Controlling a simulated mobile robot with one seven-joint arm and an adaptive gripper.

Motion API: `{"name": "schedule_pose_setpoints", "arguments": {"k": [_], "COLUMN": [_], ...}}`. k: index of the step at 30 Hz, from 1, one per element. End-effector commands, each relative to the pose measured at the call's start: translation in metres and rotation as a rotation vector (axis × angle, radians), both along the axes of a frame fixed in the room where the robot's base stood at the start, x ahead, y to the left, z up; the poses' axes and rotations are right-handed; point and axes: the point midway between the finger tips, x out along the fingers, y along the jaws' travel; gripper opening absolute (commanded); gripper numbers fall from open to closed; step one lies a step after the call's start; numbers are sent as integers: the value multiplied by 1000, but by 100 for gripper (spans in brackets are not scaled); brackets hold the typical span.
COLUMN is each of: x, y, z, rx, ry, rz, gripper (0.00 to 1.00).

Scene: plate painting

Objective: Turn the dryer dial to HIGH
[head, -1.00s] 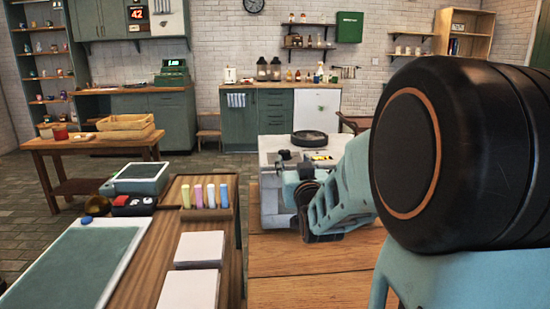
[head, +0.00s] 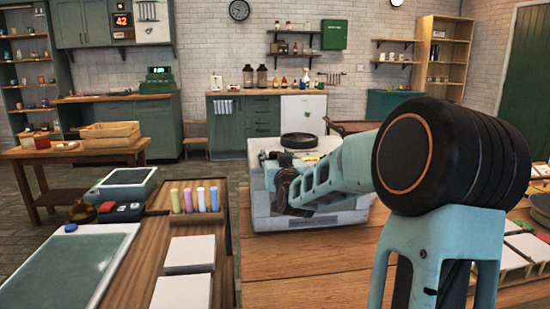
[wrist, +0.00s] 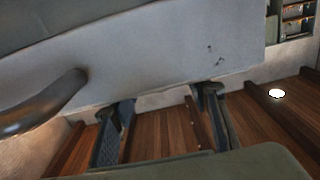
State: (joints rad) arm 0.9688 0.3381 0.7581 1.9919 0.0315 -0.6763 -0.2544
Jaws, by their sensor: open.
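A pale grey box-shaped machine (head: 262,208), which looks like the dryer, stands on the wooden table with a black round disc (head: 303,140) on top. Its dial cannot be made out; my arm covers part of the machine. My gripper is at the machine's near upper side in the head view, with its fingertips hidden there. In the wrist view my gripper (wrist: 163,112) is open, its two dark fingers apart with nothing between them. A pale grey panel (wrist: 150,65), likely the machine's, fills the upper wrist view, with a dark curved handle-like bar (wrist: 45,104) at left.
A wooden side bench at left holds a green mat (head: 60,265), white tiles (head: 184,293) and several coloured sticks (head: 195,198). A shallow tray of tiles (head: 520,245) lies at right. The wooden table (head: 300,262) is clear in front of the machine.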

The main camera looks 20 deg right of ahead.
Motion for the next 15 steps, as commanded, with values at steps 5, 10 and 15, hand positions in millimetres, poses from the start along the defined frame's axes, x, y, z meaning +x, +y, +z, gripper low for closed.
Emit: {"name": "schedule_pose_setpoints", "arguments": {"k": [5,10,15], "x": [12,15,14], "y": [-3,-4,-4], "z": [0,0,0], "rx": [1,0,0], "ry": [-1,1,0], "rz": [0,0,0], "gripper": [43,43,42]}}
